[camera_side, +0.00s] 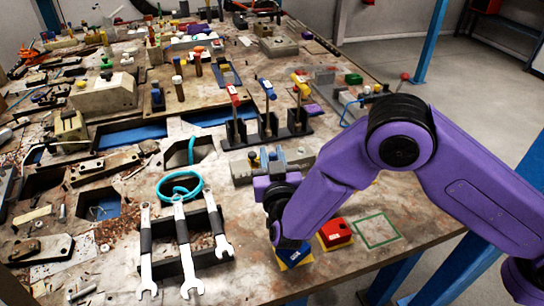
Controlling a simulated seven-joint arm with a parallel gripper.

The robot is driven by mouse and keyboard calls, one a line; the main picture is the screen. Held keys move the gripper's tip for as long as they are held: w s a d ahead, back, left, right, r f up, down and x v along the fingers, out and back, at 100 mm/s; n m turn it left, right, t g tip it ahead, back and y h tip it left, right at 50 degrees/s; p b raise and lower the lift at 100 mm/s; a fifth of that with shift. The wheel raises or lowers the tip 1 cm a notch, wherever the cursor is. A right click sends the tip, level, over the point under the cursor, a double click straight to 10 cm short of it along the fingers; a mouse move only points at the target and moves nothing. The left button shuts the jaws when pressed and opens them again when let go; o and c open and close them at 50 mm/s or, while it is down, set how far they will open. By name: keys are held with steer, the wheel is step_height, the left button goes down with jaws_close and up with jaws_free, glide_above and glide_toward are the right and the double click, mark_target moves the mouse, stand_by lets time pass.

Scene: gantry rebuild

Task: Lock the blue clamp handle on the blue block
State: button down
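A blue block (292,255) with a yellow edge sits near the front edge of the table, right under the end of my arm. My gripper (284,238) points down at the block's upper left side. The dark wrist and the purple arm cover much of this spot. I cannot make out the fingers, whether they touch the block, or whether they hold anything. No clamp handle can be told apart on the block from this angle. A grey fixture (240,168) with blue-grey upright parts stands just behind my wrist.
A red block (336,233) sits close right of the blue one. A green square outline (377,231) marks bare table further right. Several wrenches (186,250) rest in a black rack at left, with a teal ring (180,187) behind. Upright tools (268,110) stand in black holders further back.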

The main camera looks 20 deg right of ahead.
steer(key=shift+s, duration=0.1)
steer(key=shift+s+r+m+t+h, duration=0.15)
steer(key=shift+s+m+t+h, duration=0.1)
steer(key=shift+s+t, duration=0.5)
steer(key=shift+s+r+m+t+h, duration=0.2)
steer(key=shift+s+t, duration=0.35)
steer(key=shift+t, duration=0.4)
steer(key=c, duration=1)
jaws_free()
